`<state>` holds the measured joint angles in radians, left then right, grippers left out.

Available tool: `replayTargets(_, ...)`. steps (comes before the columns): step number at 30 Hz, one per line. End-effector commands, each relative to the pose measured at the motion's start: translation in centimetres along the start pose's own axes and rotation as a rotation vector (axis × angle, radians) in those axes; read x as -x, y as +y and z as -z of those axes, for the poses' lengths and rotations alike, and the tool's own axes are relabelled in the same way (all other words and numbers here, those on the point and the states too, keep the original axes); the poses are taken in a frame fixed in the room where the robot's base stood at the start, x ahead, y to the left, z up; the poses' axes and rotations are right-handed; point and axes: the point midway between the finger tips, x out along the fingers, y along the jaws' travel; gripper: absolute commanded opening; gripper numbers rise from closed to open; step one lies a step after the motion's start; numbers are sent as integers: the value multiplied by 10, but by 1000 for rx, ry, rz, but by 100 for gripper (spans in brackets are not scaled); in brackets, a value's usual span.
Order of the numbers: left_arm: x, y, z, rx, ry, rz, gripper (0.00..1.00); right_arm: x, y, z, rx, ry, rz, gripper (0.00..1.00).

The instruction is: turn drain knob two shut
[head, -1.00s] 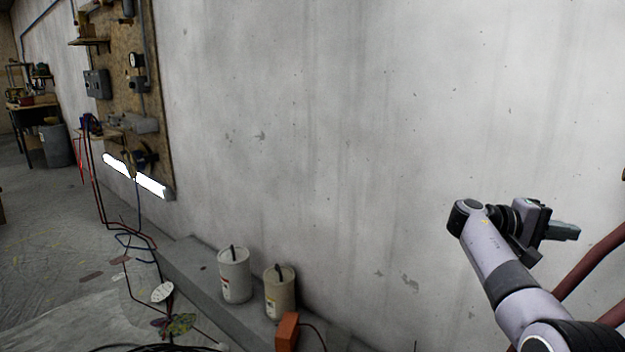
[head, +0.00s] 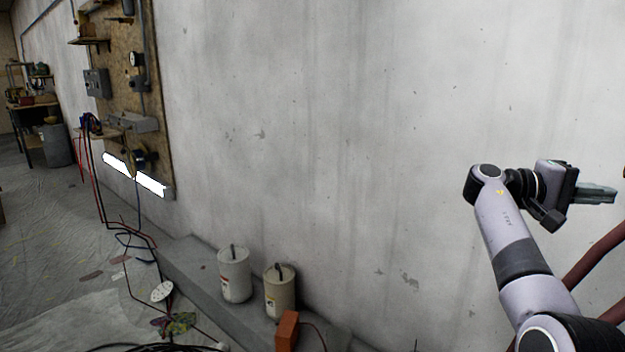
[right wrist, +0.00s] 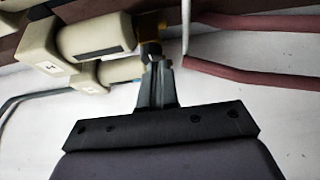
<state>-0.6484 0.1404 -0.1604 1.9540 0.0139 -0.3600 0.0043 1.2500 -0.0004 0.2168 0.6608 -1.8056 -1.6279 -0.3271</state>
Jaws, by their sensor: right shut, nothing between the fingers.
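My right gripper (head: 612,194) is at the right side of the head view, pointing right, with its fingers together. In the right wrist view its shut fingertips (right wrist: 159,66) are close to a small brass and dark fitting (right wrist: 151,48). Two cream cylindrical units with square, labelled end blocks (right wrist: 62,48) lie to the left of the fingertips. The labels are too blurred to read, so I cannot tell which is drain knob two. Contact between fingertips and fitting cannot be told. My left gripper is not in view.
Dark red pipes (right wrist: 250,80) run right of the fingertips, and one shows in the head view (head: 597,255). A pale wall fills the middle. Two canisters (head: 235,275) and an orange block (head: 287,330) stand low on a ledge. Cables lie on the floor at left.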

Motion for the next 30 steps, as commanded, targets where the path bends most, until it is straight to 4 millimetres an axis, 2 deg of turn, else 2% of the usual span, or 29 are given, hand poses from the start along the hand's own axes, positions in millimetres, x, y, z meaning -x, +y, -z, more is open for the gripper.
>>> replayTargets(3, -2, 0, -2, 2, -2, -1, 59, -10, -2, -6, -1, -2, -2, 0)
replayTargets(12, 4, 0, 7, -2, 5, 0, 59, -31, 1, -18, -1, -2, -2, 0)
replayTargets(30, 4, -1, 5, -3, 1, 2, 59, -36, 1, -19, -1, -1, -2, 0)
